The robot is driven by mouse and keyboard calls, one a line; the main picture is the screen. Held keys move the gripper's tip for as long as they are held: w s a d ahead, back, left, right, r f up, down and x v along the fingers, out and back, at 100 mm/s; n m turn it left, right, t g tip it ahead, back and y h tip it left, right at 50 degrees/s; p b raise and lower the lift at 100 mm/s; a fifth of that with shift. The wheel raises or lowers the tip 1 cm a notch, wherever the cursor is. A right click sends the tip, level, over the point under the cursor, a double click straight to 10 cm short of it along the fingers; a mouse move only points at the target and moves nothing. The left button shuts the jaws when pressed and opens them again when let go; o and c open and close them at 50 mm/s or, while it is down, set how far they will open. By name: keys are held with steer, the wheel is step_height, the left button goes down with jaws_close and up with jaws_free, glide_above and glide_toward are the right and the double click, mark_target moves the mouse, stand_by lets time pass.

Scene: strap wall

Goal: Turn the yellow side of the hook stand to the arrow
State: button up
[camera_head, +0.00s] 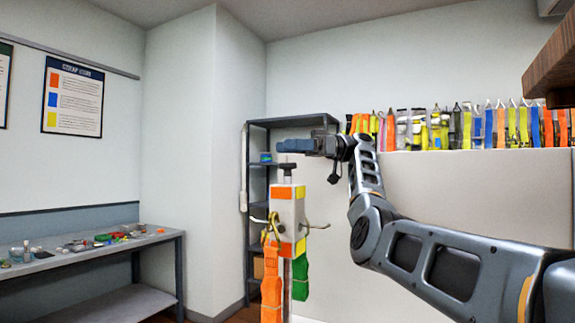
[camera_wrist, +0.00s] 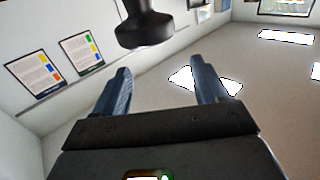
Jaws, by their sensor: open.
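The hook stand (camera_head: 287,218) is a pale block on a post in the head view, with an orange-marked face toward the left and a yellow-marked face toward the right. Hooks stick out of it. An orange strap (camera_head: 271,285) and a green strap (camera_head: 300,278) hang there. A dark knob (camera_head: 288,168) tops the stand. My gripper (camera_head: 281,146) is level just above the knob, apart from it as far as I can tell. In the wrist view my gripper (camera_wrist: 163,68) is open and empty, with the knob (camera_wrist: 146,24) beyond the fingertips. I see no arrow.
A dark shelf rack (camera_head: 258,215) stands behind the hook stand. Many coloured straps (camera_head: 480,127) line the pale wall panel (camera_head: 480,185) at right. A workbench (camera_head: 90,250) with small items is at left. A wooden ledge (camera_head: 550,60) juts in at upper right.

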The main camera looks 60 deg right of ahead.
steer(key=s+d+r+b, duration=0.1)
steer(key=s+d+r, duration=0.4)
steer(key=s, duration=0.4)
steer(key=shift+d+r, duration=0.4)
steer(key=shift+r, duration=0.2)
steer(key=shift+s, duration=0.1)
